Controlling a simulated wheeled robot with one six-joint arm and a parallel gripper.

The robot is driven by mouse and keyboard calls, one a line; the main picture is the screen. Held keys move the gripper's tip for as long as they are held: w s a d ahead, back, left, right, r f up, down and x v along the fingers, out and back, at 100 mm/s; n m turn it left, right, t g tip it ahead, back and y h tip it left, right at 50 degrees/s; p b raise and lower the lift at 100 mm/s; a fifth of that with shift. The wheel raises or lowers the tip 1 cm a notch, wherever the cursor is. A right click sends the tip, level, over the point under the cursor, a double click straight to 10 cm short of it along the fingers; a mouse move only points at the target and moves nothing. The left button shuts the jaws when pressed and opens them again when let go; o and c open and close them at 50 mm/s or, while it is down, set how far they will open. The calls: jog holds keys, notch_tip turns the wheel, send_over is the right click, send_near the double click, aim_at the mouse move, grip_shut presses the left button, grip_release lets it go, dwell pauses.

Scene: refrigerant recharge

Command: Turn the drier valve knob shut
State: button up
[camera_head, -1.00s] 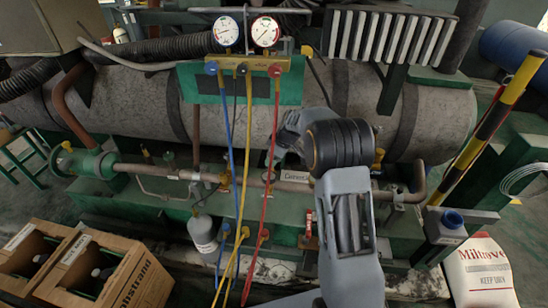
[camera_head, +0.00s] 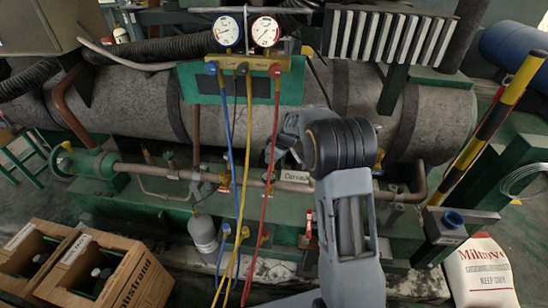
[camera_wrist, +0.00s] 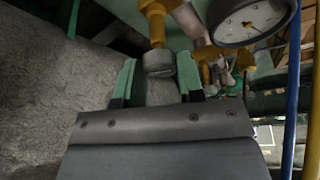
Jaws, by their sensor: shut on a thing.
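In the wrist view a short grey round knob (camera_wrist: 158,64) sits on the end of a yellow valve stem (camera_wrist: 155,22). My gripper (camera_wrist: 155,76) has its two green fingers on either side of this knob and is shut on it. The knob's turning marks, if any, are too small to see. In the head view my arm covers most of the gripper and the knob, near the horizontal pipe (camera_head: 150,169) in front of the big grey tank.
A round gauge (camera_wrist: 248,18) is close at the upper right in the wrist view. Blue, yellow and red hoses (camera_head: 272,180) hang left of my arm from the gauge manifold (camera_head: 262,66). Cardboard boxes (camera_head: 115,270) stand lower left; a white sack (camera_head: 480,275) stands lower right.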

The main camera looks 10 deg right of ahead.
jog(key=m+p, duration=0.1)
jog(key=m, duration=0.1)
jog(key=m+h+p, duration=0.1)
jog(key=m, duration=0.1)
jog(key=shift+s+a+r+m+t+h, duration=0.1)
jog(key=shift+a+r+m+t+h, duration=0.1)
jog(key=shift+m+t+h, duration=0.15)
jog(key=m+h+p, duration=0.1)
jog(key=m+p, duration=0.1)
jog(key=shift+f+m, duration=0.1)
jog(key=shift+m, duration=0.25)
jog(key=m, duration=0.2)
jog(key=m+h, duration=0.1)
jog(key=shift+a+f+t+b, duration=0.1)
jog(key=shift+f+t+b, duration=0.15)
jog(key=shift+b, duration=0.1)
jog(key=shift+m+h+b, duration=0.45)
jog(key=shift+m+b, duration=0.45)
jog(key=shift+m, duration=0.2)
jog(key=shift+r, duration=0.1)
jog(key=o, duration=0.9)
jog(key=v, duration=0.4)
jog(key=p+v, duration=0.1)
jog(key=v, duration=0.4)
jog(key=p+v, duration=0.1)
jog(key=v, duration=0.3)
jog(key=shift+a+r, duration=0.2)
jog(key=shift+r, duration=0.3)
